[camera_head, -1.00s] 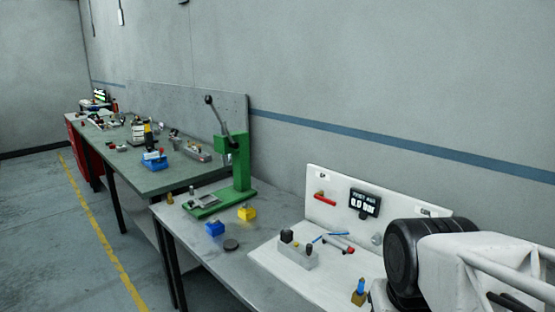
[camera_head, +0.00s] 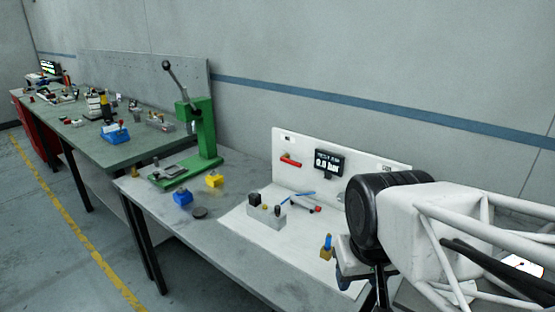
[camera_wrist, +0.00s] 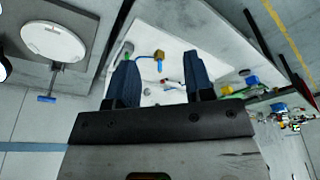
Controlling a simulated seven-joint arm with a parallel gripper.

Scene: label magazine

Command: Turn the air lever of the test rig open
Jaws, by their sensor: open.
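The test rig is a white base and upright white back panel (camera_head: 365,160) on the grey bench, with a dark display (camera_head: 328,163) reading 0.0 bar. A red lever (camera_head: 290,160) sits roughly level on the panel, left of the display; I take it for the air lever. My gripper (camera_wrist: 162,78) is open and empty, with two blue fingers apart in the wrist view. In the head view my gripper, largely hidden by my arm, is near the rig's right front, apart from the red lever. I cannot make out the lever for sure in the wrist view.
On the rig's base stand a grey block (camera_head: 266,215) with knobs, a blue hose (camera_head: 298,198) and a yellow-and-blue fitting (camera_head: 327,247). A green lever press (camera_head: 205,135), a blue block (camera_head: 182,198) and a yellow block (camera_head: 214,180) stand to the left.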

